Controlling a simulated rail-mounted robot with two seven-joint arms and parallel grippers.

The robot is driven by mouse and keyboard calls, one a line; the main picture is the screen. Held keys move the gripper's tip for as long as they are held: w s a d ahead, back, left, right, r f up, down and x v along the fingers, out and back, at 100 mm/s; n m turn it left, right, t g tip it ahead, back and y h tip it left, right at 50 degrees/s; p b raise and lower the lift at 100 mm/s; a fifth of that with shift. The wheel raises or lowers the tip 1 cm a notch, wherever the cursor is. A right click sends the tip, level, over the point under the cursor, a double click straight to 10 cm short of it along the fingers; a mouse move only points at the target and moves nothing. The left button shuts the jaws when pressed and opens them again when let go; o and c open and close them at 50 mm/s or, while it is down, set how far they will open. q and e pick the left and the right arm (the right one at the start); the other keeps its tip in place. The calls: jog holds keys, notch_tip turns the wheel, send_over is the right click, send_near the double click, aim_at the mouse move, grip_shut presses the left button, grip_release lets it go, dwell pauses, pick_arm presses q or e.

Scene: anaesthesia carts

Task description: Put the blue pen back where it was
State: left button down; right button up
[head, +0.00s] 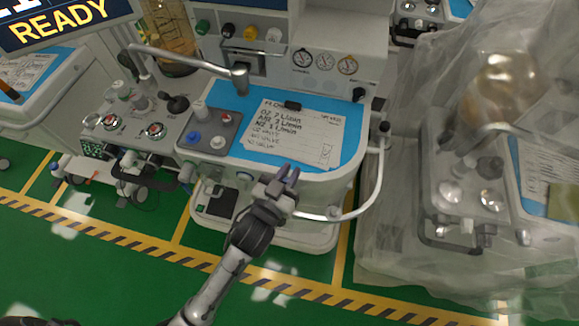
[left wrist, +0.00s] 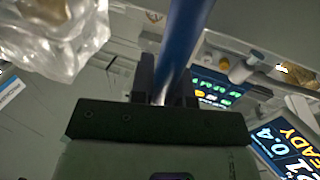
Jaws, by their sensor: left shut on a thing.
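My left gripper (head: 287,178) is in front of the middle cart, over the front edge of its worktop. In the left wrist view the left gripper (left wrist: 172,92) is shut on a blue pen (left wrist: 186,40), a long blue shaft rising between its fingers. In the head view the pen is too small to tell from the bluish fingertips. A written sheet (head: 305,132) with a black clip lies on the blue mat (head: 228,88) of the middle cart, just beyond the gripper. My right gripper is not in view.
A grey panel with knobs (head: 209,130) sits left of the sheet. A curved white rail (head: 372,190) runs around the cart's right front. A jointed metal arm (head: 190,61) hangs over the back left. A plastic-covered cart (head: 470,180) stands at right. Green floor (head: 215,285) lies in front.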

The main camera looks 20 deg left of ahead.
pick_arm(q)
jog(key=shift+f, duration=0.8)
jog(key=c, duration=1.1)
grip_release()
